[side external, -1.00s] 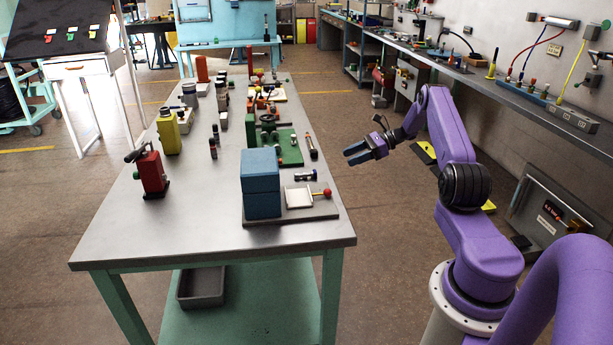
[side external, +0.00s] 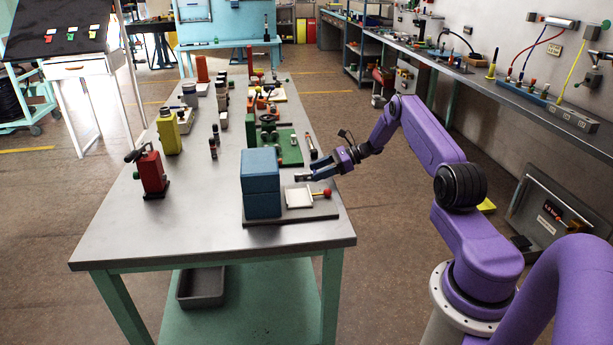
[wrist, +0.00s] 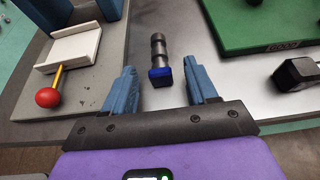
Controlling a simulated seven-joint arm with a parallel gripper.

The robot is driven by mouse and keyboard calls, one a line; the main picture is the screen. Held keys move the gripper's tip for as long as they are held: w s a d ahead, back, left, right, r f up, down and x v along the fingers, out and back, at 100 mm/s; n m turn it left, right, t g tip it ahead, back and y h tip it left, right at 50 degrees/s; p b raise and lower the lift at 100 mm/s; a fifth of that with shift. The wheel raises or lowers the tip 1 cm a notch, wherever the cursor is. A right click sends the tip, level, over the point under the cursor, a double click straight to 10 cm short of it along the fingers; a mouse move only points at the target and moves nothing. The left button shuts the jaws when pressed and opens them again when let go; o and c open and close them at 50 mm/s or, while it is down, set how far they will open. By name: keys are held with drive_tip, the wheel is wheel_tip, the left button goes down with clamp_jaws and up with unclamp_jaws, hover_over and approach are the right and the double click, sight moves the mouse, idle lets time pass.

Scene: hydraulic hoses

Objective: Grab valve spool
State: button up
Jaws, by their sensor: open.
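The valve spool appears to be the dark grey, ridged cylinder with a blue square end (wrist: 158,60), lying on the bench in the wrist view. My gripper (wrist: 161,78) is open, with a blue finger to each side of the spool's line. The spool's blue end lies at the gap between the fingertips, and the rest extends beyond them. I cannot tell whether the fingers touch it. In the side view my gripper (side external: 313,171) is low over the bench's right edge and largely hides the spool.
A blue block (side external: 261,183) stands on a grey base beside a white tray (side external: 299,197) and a red-knobbed lever (side external: 326,193), left of the spool in the wrist view. A green plate (wrist: 262,22) and a black-ended part (wrist: 297,72) are to its right.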

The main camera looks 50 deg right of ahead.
drive_tip(key=shift+w+a+f, duration=0.15)
drive_tip(key=shift+w+a, duration=0.05)
clamp_jaws()
drive_tip(key=shift+r, duration=0.2)
